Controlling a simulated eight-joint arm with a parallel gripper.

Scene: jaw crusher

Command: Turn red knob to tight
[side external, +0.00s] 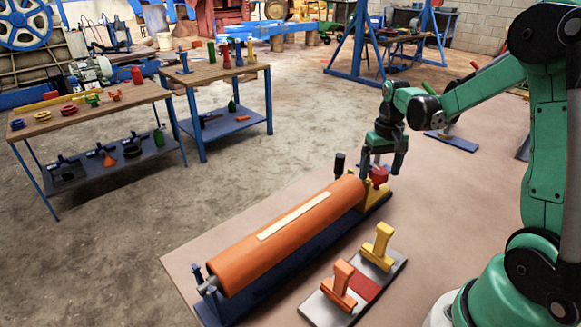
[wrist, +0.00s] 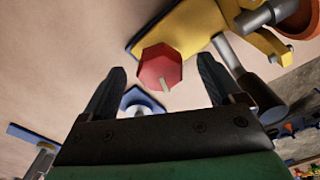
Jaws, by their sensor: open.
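The red knob (side external: 379,175) sits at the right end of the orange roller (side external: 290,232), by a yellow bracket (side external: 376,194). In the wrist view the knob (wrist: 160,66) is a faceted red cap with a pale mark on its lower right edge. My gripper (side external: 383,172) is above and beside the knob, pointing down. In the wrist view my gripper (wrist: 160,82) is open, with one finger on each side of the knob and visible space between. I cannot tell whether the fingertips reach down to the knob's level.
A black-topped handle (side external: 339,163) stands just left of the knob. A grey plate with a red middle (side external: 367,291) holds an orange handle (side external: 341,284) and a yellow handle (side external: 379,245) in front. A blue-based fixture (side external: 452,138) is behind. The tabletop left of the roller is clear.

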